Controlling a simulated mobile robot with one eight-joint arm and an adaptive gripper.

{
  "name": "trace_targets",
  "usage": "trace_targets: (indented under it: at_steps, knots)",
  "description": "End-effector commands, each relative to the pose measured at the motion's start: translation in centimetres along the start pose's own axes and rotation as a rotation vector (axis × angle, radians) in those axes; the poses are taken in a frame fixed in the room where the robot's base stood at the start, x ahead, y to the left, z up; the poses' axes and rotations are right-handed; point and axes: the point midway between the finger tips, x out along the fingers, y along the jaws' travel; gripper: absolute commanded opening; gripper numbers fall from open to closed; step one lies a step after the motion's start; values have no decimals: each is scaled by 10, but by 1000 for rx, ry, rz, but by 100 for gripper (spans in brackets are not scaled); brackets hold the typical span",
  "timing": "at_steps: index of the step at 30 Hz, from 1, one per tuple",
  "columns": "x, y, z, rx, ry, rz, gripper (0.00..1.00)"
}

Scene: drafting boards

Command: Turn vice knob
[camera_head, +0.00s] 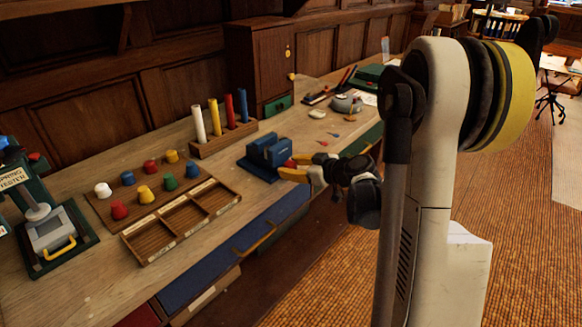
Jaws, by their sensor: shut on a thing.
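A small blue vice (266,153) stands on the wooden bench, near its front edge. Its red knob (290,163) is on the right side and is mostly hidden by my gripper. My gripper (288,170) reaches in from the right, with its yellow-tipped fingers at the knob. It is shut on the knob. The knob's exact turn angle and the gap between the vice jaws are too small to tell.
Left of the vice are a three-compartment tray (150,255), several coloured pegs on a board (92,205), and a spring tester (45,235). Behind it, a rack (222,138) holds coloured rods. A blue drawer (240,250) is below the bench.

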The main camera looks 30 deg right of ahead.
Motion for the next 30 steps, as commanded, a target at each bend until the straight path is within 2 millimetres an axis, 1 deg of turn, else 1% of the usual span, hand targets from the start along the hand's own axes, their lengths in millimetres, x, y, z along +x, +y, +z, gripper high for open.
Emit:
trace_targets:
  at_steps: [8, 14, 20, 30]
  knots:
    - [0, 0, 0, 21, 0, -9, 10]
    - [1, 2, 0, 103, 0, -43, 10]
    - [0, 2, 0, 249, 0, -104, 10]
    - [1, 4, 1, 547, 0, -227, 10]
